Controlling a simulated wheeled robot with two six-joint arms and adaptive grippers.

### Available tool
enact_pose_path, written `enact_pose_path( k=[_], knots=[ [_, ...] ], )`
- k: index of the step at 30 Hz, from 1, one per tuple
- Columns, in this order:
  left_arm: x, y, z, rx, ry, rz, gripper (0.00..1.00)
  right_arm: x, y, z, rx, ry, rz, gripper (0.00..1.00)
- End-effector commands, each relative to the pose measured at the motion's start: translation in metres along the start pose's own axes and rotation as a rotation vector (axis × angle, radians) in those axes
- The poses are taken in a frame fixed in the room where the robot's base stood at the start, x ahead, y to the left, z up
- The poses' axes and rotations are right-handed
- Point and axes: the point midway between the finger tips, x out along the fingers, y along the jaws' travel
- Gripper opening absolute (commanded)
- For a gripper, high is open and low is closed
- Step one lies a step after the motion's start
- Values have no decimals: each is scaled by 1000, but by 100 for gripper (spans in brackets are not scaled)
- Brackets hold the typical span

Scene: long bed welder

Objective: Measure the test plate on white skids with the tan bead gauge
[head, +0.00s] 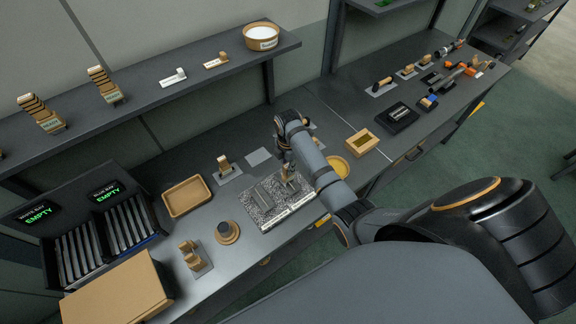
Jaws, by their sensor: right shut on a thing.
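A speckled slab (255,213) lies on the bench with a flat grey test plate (263,195) on it. Its skids are too small to make out. My right gripper (287,168) is over the right part of the slab, shut on a small tan gauge (289,179). The gauge is roughly upright beside the grey plate. I cannot tell whether it touches the plate or the slab. My right arm hides part of the bench behind it. My left gripper is not in view.
A tan gauge-like piece (224,162) stands on a grey mat, next to a bare mat (258,156). A tan tray (184,199), a round tan holder (228,233), a clamp-like tan piece (191,254) and a yellow dish (338,163) surround the slab. A shelf (150,92) overhangs the back.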

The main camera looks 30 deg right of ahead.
Motion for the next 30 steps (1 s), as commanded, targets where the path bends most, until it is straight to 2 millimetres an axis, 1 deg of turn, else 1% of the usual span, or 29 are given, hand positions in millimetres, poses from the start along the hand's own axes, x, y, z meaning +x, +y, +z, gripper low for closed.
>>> enact_pose_path(
  k=[5,7,22,25,30],
  knots=[
    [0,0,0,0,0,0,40,-1,0,0,0,0,1,0],
    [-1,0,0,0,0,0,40,-6,0,0,0,0,1,0],
    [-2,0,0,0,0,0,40,-63,1,0,0,-1,2,0],
    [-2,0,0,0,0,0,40,-69,0,0,0,-1,1,0],
    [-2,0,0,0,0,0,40,-71,0,0,0,-1,0,0]
  ],
)
